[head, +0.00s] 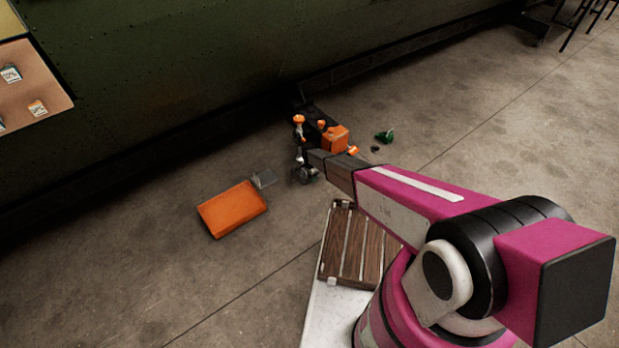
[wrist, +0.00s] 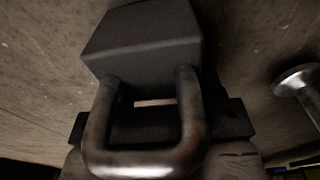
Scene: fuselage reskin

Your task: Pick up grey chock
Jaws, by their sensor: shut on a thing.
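The grey chock (wrist: 145,40) fills the upper middle of the wrist view, a dark grey block with flat, angled faces. A worn metal loop handle (wrist: 140,168) comes off it toward the camera. My gripper (wrist: 156,125) is shut on the chock, with its dark fingers on either side of the handle. The handle and block hide part of the contact between the jaws. In the head view my arm reaches to a cluster of dark and orange parts by the wall, and I cannot pick out the chock there.
A shiny metal round-ended part (wrist: 298,82) is close on the right in the wrist view. In the head view an orange box (head: 232,209) and a green item (head: 384,136) lie on the floor. A dark green fuselage wall (head: 200,70) stands behind.

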